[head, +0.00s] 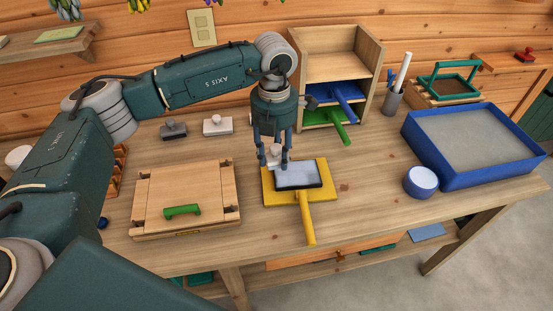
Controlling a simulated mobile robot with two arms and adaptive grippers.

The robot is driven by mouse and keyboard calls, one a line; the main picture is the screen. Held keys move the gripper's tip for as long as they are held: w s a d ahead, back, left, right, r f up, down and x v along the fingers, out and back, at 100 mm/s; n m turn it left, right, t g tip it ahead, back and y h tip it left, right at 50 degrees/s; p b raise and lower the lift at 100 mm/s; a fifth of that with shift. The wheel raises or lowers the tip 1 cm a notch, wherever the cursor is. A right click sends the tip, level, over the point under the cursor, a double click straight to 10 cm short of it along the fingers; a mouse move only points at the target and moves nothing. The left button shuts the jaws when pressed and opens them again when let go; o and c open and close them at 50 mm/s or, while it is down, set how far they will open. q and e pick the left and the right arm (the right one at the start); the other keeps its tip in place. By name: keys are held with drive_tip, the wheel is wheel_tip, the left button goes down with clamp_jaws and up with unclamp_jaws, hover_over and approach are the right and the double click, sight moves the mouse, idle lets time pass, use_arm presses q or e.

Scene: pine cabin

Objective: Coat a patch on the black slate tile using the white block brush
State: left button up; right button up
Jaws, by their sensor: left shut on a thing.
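My left gripper (274,158) points down and is shut on a small white block brush (276,153). The brush is at the back left corner of the black slate tile (278,188); I cannot tell whether it touches. The tile lies on a yellow paddle board (329,192) whose handle points to the front. A pale patch covers most of the tile's face, with dark edges showing around it. The gripper fingers hide part of the brush. My right gripper is not in view.
A wooden press board with a green handle (182,211) lies left. Another white block (218,125) and a dark block (173,130) stand behind. A shelf with blue and green paddles (338,62) is at the back. A blue tray (478,181) and round blue pot (421,182) stand right.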

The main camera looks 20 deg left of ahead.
use_arm(q)
drive_tip(key=shift+r+p, duration=0.35)
drive_tip(key=shift+r, duration=0.85)
drive_tip(key=shift+d, duration=0.1)
